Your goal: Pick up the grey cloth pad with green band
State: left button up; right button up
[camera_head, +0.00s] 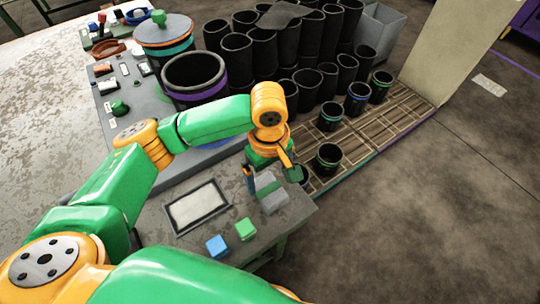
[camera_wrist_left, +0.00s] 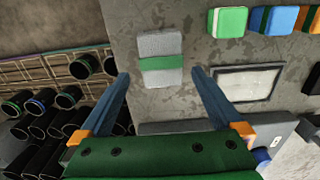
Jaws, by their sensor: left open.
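The grey cloth pad with green band (camera_head: 274,203) lies on the workbench near its right corner in the head view, partly hidden by my left gripper. In the left wrist view the whole pad (camera_wrist_left: 160,44) shows, grey with a green band across its middle. My left gripper (camera_wrist_left: 160,74) is open and empty, with its two blue fingers apart. The pad appears beyond the fingertips, roughly centred between them, and nothing is between the fingers. In the head view the left gripper (camera_head: 270,176) is over the pad. My right gripper is not in view.
A green pad (camera_head: 245,229) and a blue pad (camera_head: 217,246) lie near the bench's front edge. A dark-framed tray (camera_head: 172,217) is left of the grey pad. Several black sleeves stand on slatted flooring beyond, one (camera_head: 328,159) close to the gripper.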

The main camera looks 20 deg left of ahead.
aim_at(268, 189)
pick_arm(q)
jog(key=shift+w+a+f, duration=0.15)
jog(key=shift+w+f, duration=0.05)
jog(key=shift+w, duration=0.3)
jog(key=f, duration=0.1)
jog(key=s+f, duration=0.1)
jog(key=f, duration=0.1)
jog(key=shift+s+f, duration=0.25)
jog(key=shift+s, duration=0.15)
notch_tip(268, 189, down, 2)
jog(key=shift+f, duration=0.25)
jog(key=shift+w+f, duration=0.2)
jog(key=shift+w, duration=0.15)
jog(key=shift+s+r, duration=0.1)
jog(key=shift+s, duration=0.05)
jog(key=c, duration=0.9)
jog(key=shift+c, duration=1.4)
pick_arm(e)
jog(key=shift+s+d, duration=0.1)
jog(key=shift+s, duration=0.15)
